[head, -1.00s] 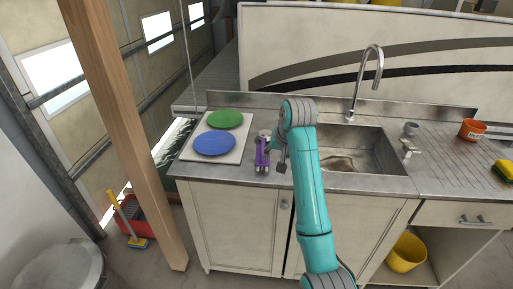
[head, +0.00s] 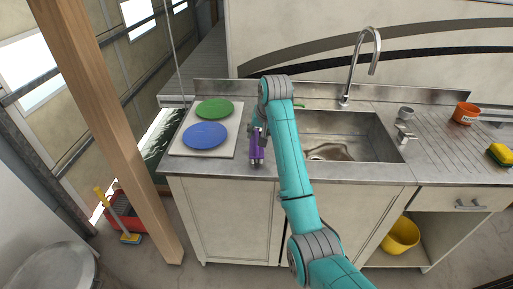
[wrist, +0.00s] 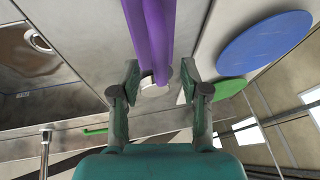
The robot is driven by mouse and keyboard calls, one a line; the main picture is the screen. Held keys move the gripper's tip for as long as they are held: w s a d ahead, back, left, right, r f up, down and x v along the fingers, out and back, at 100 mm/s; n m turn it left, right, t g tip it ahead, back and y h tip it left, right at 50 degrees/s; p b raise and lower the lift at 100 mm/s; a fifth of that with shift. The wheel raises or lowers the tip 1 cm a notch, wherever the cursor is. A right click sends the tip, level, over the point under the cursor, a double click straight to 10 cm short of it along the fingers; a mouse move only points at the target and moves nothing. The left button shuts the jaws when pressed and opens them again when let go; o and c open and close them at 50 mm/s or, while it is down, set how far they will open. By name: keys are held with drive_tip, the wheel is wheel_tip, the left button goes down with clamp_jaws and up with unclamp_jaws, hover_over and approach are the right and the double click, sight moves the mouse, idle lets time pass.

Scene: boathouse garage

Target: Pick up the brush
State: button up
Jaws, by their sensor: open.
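A long purple object, which looks like the brush (head: 257,152), is at the front of the counter, left of the sink. In the wrist view its purple handle (wrist: 150,28) runs from the top edge down to between my fingers. A pale round piece shows behind its end. My gripper (wrist: 160,80) is open, one finger on each side of the purple handle's line, with visible gaps and no clear contact. In the head view my arm partly covers the gripper and the brush's far end.
A pale board (head: 228,150) with a green disc (head: 215,108) and a blue disc (head: 205,135) lies just left. The sink (head: 345,135) with its tall faucet (head: 372,60) is right. An orange cup (head: 465,112) and a sponge (head: 499,154) stand far right. A wooden post (head: 110,130) rises at left.

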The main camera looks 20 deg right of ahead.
sight(257, 136)
drive_tip(key=shift+x, duration=1.65)
drive_tip(key=shift+r, duration=0.1)
clamp_jaws()
drive_tip(key=shift+r, duration=0.15)
wheel_tip(257, 136, up, 10)
drive_tip(key=shift+f, duration=0.1)
